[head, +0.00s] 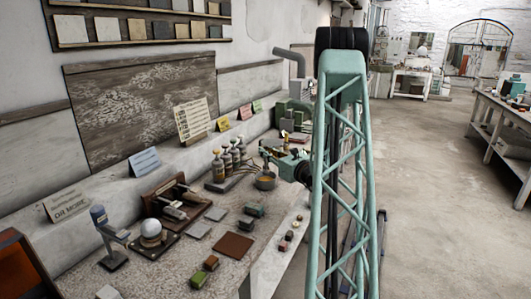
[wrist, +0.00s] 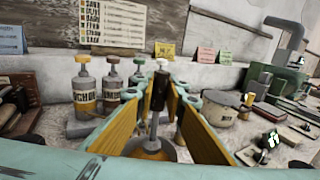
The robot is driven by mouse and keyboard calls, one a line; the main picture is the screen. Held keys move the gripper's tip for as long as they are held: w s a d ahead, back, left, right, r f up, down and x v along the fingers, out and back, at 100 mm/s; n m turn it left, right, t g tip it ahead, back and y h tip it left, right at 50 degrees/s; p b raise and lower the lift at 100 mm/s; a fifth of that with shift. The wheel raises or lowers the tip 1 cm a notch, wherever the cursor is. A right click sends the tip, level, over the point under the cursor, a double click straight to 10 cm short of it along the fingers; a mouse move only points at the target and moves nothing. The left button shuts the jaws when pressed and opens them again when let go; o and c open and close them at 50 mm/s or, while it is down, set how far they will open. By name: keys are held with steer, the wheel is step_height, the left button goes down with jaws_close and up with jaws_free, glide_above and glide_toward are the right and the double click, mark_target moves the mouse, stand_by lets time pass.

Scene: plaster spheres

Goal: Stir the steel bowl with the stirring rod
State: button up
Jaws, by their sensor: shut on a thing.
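The steel bowl (head: 265,182) stands on the bench with orange contents, and it also shows low in the wrist view (wrist: 171,151), partly hidden by my fingers. My gripper (wrist: 157,100) is shut on the stirring rod (wrist: 158,88), which has a pale knob and a dark handle. The rod stands roughly upright between the yellow-lined fingers, and its lower part reaches down over the bowl's orange contents. Whether its tip touches the contents is hidden. In the head view my gripper (head: 272,160) is just above the bowl; the rod is too small to tell there.
Several labelled bottles (head: 226,162) stand left of the bowl, close to my left finger in the wrist view (wrist: 84,90). A grey lidded pot (wrist: 221,107) stands to the right. Small blocks (head: 254,210) and a brown square plate (head: 233,246) lie nearer on the bench.

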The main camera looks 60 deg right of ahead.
steer(key=shift+r+p, duration=0.9)
steer(key=shift+r, duration=1.6)
